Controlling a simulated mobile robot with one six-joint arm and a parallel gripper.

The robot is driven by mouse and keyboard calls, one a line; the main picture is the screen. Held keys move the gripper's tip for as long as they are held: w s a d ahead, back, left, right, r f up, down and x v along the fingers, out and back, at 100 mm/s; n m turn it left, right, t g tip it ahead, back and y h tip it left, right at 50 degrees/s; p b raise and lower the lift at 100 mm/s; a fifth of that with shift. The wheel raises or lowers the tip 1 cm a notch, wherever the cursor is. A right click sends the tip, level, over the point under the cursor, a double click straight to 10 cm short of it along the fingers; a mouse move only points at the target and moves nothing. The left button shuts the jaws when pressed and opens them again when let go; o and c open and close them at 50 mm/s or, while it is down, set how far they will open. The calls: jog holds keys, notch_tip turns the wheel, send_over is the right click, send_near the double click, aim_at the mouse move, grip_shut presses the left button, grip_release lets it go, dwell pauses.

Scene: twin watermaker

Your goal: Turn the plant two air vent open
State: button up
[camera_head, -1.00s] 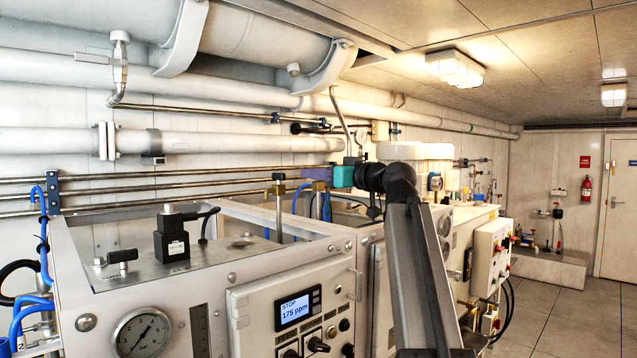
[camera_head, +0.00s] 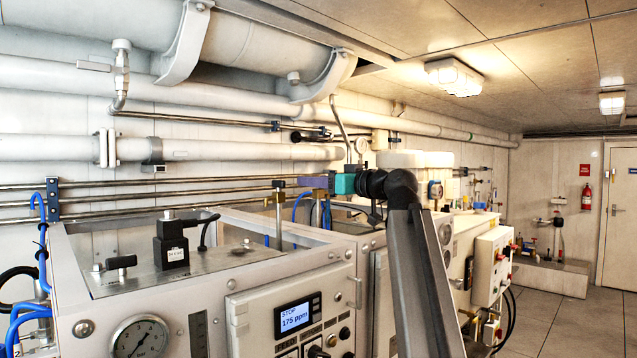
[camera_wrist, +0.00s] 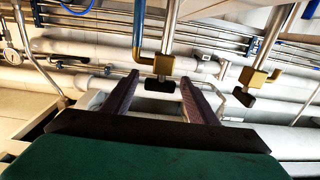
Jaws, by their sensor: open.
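Two small vent valves with brass bodies and black handles stand on thin metal pipes. In the wrist view one valve (camera_wrist: 163,66) is between my gripper's fingers (camera_wrist: 158,88), beyond their tips or level with them; I cannot tell whether they touch it. The other valve (camera_wrist: 256,80) is to the right, outside the fingers. In the head view one valve (camera_head: 279,187) stands left of my gripper (camera_head: 308,182), whose purple fingers are open around or beside the second, partly hidden valve. No label shows which valve is plant two's air vent.
A grey plant cabinet (camera_head: 240,282) with a gauge (camera_head: 140,337) and a display (camera_head: 295,315) stands in front. Blue hoses and steel pipes (camera_head: 120,183) run behind the valves. Free floor lies at the right (camera_head: 555,320).

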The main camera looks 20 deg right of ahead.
jog(key=shift+s, duration=0.1)
jog(key=b+v, duration=0.3)
jog(key=v, duration=1)
jog(key=shift+s+d, duration=0.2)
jog(key=shift+s, duration=0.05)
dwell(0.4)
